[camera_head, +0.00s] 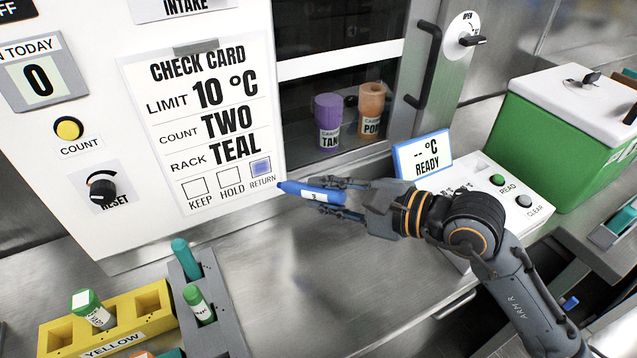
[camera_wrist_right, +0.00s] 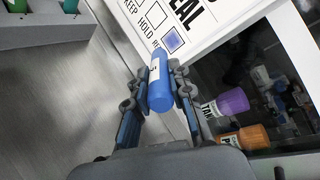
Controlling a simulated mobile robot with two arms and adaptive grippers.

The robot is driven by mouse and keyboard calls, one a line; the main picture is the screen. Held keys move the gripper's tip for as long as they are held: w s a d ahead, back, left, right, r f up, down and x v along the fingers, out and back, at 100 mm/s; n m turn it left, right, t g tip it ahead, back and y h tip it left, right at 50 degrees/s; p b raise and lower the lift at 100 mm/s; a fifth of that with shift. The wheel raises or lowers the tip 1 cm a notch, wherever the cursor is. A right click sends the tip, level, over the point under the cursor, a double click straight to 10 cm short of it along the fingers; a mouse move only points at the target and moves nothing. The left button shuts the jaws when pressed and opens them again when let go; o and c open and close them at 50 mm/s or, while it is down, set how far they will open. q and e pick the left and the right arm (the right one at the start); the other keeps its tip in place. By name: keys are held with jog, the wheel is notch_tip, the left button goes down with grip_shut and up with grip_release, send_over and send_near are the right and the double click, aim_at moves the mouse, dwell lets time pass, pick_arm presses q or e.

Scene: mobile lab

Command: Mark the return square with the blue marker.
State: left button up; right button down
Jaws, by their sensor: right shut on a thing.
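The check card (camera_head: 205,120) hangs on the white panel, with KEEP, HOLD and RETURN squares along its bottom. The return square (camera_head: 261,167) is filled with blue-violet; it also shows in the right wrist view (camera_wrist_right: 172,40). The KEEP square (camera_head: 196,187) and HOLD square (camera_head: 229,176) are empty. My right gripper (camera_head: 345,197) is shut on the blue marker (camera_head: 300,191), which lies roughly level with its tip pointing left, just below and right of the return square. In the right wrist view the marker (camera_wrist_right: 160,85) sits between the fingers. Whether the tip touches the card is unclear. My left gripper is out of view.
A purple canister (camera_head: 328,112) and an orange canister (camera_head: 371,105) stand in the window opening behind the gripper. A readout box (camera_head: 422,155) and a green cooler (camera_head: 550,140) are at right. A yellow rack (camera_head: 155,300) and grey rack (camera_head: 222,325) stand lower left. The steel counter between is clear.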

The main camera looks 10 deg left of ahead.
jog(key=shift+s+d, duration=0.15)
jog(key=shift+s, duration=0.1)
jog(key=shift+s+d+b, duration=0.2)
jog(key=shift+s+d, duration=0.25)
jog(key=shift+s, duration=0.2)
jog(key=shift+s+d+b, duration=0.15)
jog(key=shift+s+d, duration=0.25)
jog(key=shift+s, duration=0.25)
